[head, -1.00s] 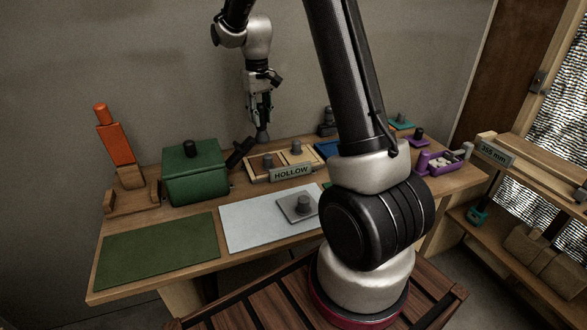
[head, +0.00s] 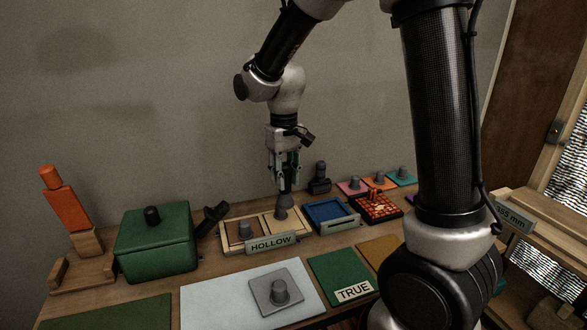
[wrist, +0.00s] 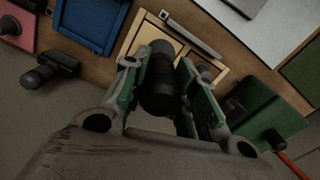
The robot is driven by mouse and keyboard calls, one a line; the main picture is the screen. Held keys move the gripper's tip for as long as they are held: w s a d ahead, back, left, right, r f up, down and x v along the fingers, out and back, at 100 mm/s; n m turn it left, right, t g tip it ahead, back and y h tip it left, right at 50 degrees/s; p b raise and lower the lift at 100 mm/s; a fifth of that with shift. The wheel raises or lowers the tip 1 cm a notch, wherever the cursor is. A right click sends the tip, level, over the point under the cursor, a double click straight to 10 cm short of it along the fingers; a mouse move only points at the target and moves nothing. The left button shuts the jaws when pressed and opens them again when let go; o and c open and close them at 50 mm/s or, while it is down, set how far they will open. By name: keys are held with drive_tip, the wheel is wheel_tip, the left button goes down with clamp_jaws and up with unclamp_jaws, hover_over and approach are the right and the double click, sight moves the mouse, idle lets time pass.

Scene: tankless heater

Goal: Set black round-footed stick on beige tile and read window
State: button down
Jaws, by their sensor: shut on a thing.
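My gripper (head: 284,178) is shut on a black stick (wrist: 160,82), which hangs upright with its grey, flared round foot (head: 283,200) down. In the head view the foot is at the beige tile (head: 294,227) in the wooden tray; I cannot tell whether it touches. In the wrist view the stick covers part of the beige tile (wrist: 148,34). A brown tile (head: 237,238) with a grey knob lies left of it. The tray front carries a plate reading HOLLOW (head: 271,243); I cannot tell whether it is the window.
A green lidded box (head: 155,245) and an orange block on a wooden stand (head: 68,208) are at left. A blue tray (head: 329,215) is close at right of the tile tray. In front lie a white sheet (head: 215,300) and a green mat with a TRUE plate (head: 355,291).

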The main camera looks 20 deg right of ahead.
sight(286, 200)
drive_tip(key=shift+d, duration=0.15)
drive_tip(key=shift+f, duration=0.1)
drive_tip(key=shift+f, duration=3.4)
drive_tip(key=shift+f, duration=0.5)
drive_tip(key=shift+r, duration=0.1)
drive_tip(key=shift+r, duration=3.45)
